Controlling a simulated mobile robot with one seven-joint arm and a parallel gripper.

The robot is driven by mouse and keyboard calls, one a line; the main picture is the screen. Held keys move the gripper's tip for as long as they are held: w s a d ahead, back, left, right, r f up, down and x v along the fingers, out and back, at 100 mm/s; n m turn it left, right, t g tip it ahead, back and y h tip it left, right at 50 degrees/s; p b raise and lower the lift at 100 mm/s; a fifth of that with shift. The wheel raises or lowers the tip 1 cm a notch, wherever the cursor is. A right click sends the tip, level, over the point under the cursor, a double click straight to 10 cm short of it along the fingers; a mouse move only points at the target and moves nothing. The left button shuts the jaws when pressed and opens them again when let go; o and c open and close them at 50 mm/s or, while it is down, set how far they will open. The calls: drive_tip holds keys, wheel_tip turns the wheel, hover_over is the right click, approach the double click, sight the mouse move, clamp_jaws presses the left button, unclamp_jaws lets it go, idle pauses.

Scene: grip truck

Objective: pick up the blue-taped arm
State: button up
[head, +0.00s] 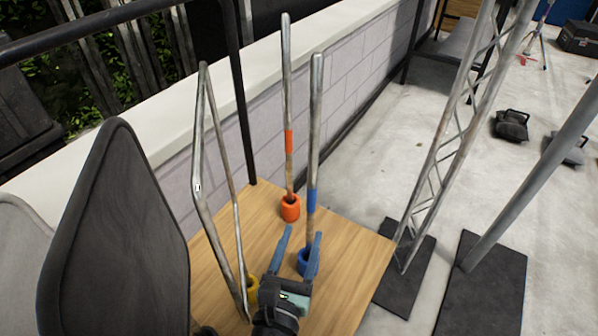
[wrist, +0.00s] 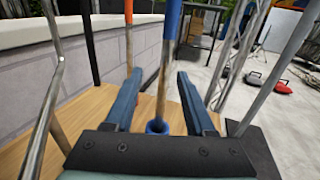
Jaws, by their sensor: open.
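The blue-taped arm (head: 314,150) is a tall metal rod with a band of blue tape. It stands upright in a blue cup (head: 308,262) on a wooden platform (head: 350,250). My gripper (head: 303,234) is open near the rod's lower part, just above the cup. In the wrist view the blue-taped arm (wrist: 168,60) rises between the two blue fingers of my gripper (wrist: 158,85), apart from both, beyond or near their tips. The blue cup (wrist: 157,127) shows below, between the fingers.
An orange-taped rod (head: 288,100) stands in an orange cup (head: 290,208) behind. A bent metal rod (head: 200,180) stands at left by a yellow cup (head: 252,288). A dark padded panel (head: 120,220) is left; a lattice truss (head: 440,150) stands right.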

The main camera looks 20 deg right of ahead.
sight(314, 208)
drive_tip(key=x, duration=0.3)
drive_tip(key=b+x, duration=0.1)
drive_tip(key=x, duration=0.3)
drive_tip(key=shift+d+r+b, duration=0.2)
drive_tip(key=shift+d+b, duration=0.1)
drive_tip(key=shift+d, duration=0.2)
clamp_jaws()
drive_tip(key=shift+w+r, duration=0.1)
idle(0.9)
